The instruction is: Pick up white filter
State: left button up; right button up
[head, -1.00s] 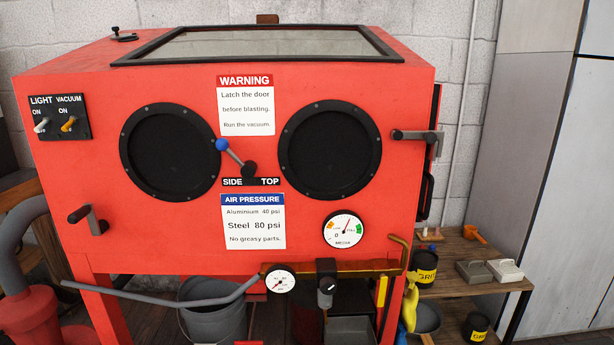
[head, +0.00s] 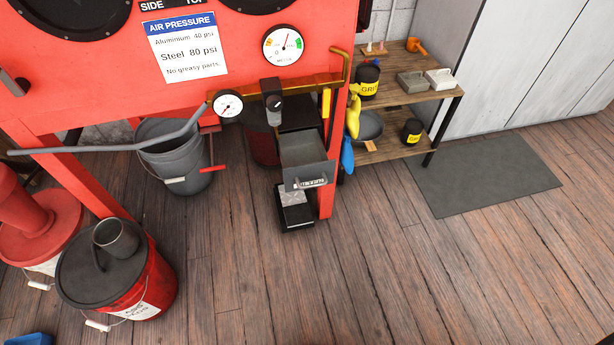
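A small white block-like piece (head: 440,79) with a raised top lies on the upper board of the wooden shelf (head: 394,98), at the right end. It is the white thing there that could be the filter, but it is too small to be sure. A similar grey piece (head: 413,84) lies just left of it. Neither of my grippers shows in the head view.
The red blasting cabinet (head: 110,70) stands at upper left, with a grey bucket (head: 172,150) under it. A red bucket with a dark lid (head: 140,285) stands at lower left. A grey mat (head: 485,172) lies before the cupboard. The lower right floor is clear.

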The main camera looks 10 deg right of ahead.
aim_at(440, 79)
jog(key=z, duration=1.25)
